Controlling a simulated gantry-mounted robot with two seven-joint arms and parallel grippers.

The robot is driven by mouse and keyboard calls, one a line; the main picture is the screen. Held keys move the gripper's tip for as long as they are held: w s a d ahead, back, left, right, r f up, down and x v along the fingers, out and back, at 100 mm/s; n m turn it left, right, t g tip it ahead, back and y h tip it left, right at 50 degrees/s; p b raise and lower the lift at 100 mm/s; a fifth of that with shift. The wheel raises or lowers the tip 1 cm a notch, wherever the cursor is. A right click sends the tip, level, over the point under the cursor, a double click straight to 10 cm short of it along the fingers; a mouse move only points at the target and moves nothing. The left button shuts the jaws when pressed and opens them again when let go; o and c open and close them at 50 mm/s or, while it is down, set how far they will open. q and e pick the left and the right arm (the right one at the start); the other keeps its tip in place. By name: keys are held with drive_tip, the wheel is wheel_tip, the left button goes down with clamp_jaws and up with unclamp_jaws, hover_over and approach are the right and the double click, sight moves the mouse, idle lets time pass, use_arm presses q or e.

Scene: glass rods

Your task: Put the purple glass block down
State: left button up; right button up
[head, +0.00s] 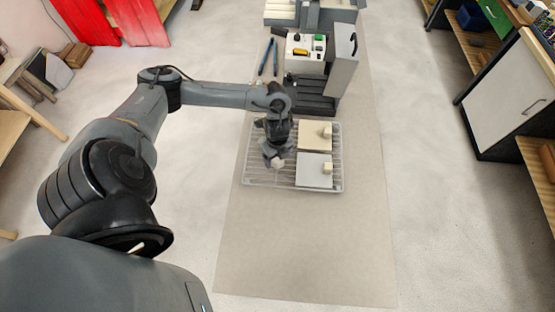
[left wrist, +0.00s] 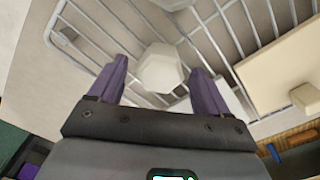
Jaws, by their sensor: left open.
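A pale, whitish faceted block (left wrist: 161,72) sits between the fingers of my left gripper (left wrist: 159,66) in the left wrist view. The gripper is open, with a gap on each side of the block. No block looks clearly purple; the purple shows on my fingers. In the head view my left gripper (head: 274,153) points down over the left part of a wire rack (head: 247,178), with the pale block (head: 278,163) at its tips. I cannot tell whether the block touches the rack. My right gripper is not in view.
A cream square plate (head: 310,143) and a grey square plate (head: 309,179), each with a small cream block, lie on the rack's right part. A grey machine (head: 310,95) stands behind the rack. The mat (head: 305,250) in front is clear.

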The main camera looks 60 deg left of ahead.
use_arm(q)
drive_tip(key=shift+f, duration=0.7)
drive_tip(key=shift+c, duration=0.2)
drive_tip(key=c, duration=1.2)
drive_tip(key=shift+r, duration=0.1)
drive_tip(key=shift+r, duration=0.1)
